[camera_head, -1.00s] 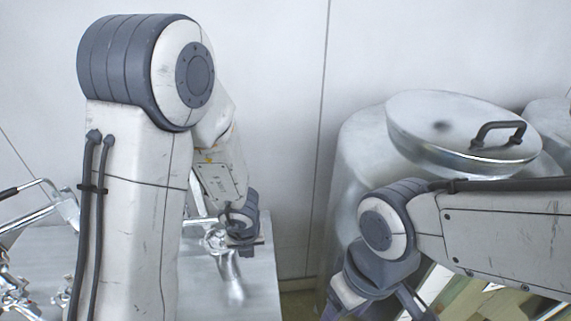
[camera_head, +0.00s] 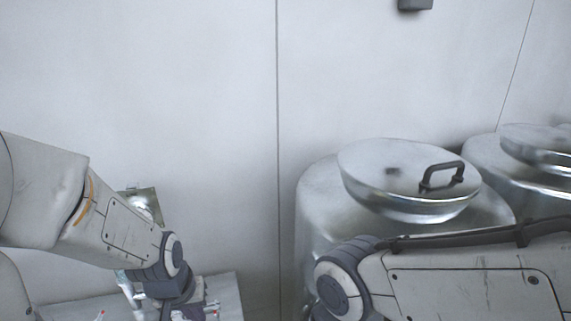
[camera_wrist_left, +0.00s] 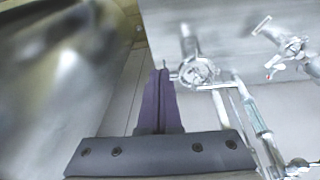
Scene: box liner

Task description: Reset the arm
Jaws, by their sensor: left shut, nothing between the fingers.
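My left arm comes in from the left in the head view, with its wrist low over a metal table (camera_head: 229,292). My left gripper (camera_wrist_left: 160,76) points forward in the left wrist view, its two fingers together and nothing between them. It is beside shiny metal fittings (camera_wrist_left: 197,71) and seems apart from them, though the gap is hard to judge. My right arm reaches in from the right in the head view. Its gripper is below the bottom edge and hidden.
A large metal drum with a domed lid (camera_head: 385,180) and dark handle stands at the right, behind my right arm. Another lidded drum (camera_head: 482,165) is at the far right. A plain pale wall is behind. A large shiny surface (camera_wrist_left: 55,80) fills the left of the wrist view.

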